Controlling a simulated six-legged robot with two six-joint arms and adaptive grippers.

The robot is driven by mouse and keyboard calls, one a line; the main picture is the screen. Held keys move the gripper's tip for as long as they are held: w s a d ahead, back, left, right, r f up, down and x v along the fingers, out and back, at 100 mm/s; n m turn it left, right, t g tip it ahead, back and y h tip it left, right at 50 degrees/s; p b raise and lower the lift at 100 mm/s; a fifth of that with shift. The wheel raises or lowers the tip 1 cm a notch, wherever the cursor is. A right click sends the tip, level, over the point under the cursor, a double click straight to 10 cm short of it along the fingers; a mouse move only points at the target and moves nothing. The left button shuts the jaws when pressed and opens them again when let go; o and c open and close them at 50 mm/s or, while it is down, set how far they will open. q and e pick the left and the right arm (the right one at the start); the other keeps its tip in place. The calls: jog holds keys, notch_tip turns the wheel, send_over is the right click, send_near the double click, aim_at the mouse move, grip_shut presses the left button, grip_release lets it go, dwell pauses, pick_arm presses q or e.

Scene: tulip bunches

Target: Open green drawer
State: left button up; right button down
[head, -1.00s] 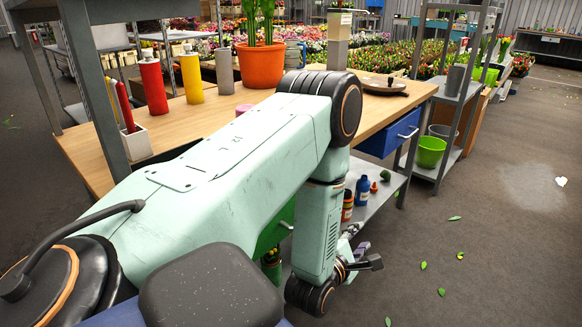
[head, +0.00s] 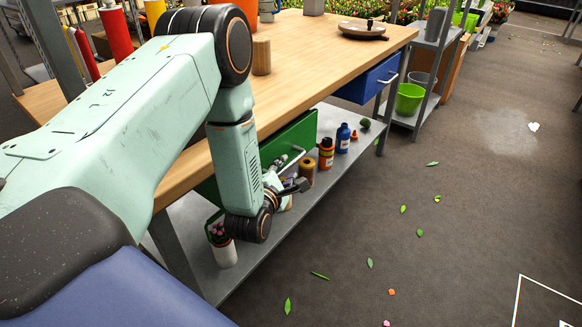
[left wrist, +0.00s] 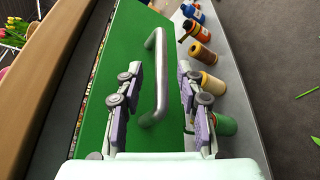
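The green drawer (head: 298,133) is under the wooden tabletop, partly hidden by my left arm; its green front (left wrist: 118,60) fills the middle of the left wrist view. Its metal bar handle (head: 291,160) also shows in the wrist view (left wrist: 161,75). My left gripper (head: 290,184) is at the drawer front beside the handle. In the wrist view the gripper (left wrist: 158,72) is open, one finger on each side of the handle, with gaps to it. I cannot tell how deep the handle sits between them. My right gripper is not in view.
A lower metal shelf (head: 340,165) holds several bottles, including a blue one (head: 343,138) and an orange one (head: 326,153). A blue drawer (head: 368,80) is further right under the wooden table (head: 310,45). The floor to the right is open, with scattered leaves.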

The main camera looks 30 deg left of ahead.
aim_at(288, 168)
pick_arm(q)
jog(key=shift+b+x, duration=0.45)
jog(key=shift+x, duration=1.5)
jog(key=shift+d, duration=0.1)
jog(key=shift+c, duration=0.3)
grip_shut()
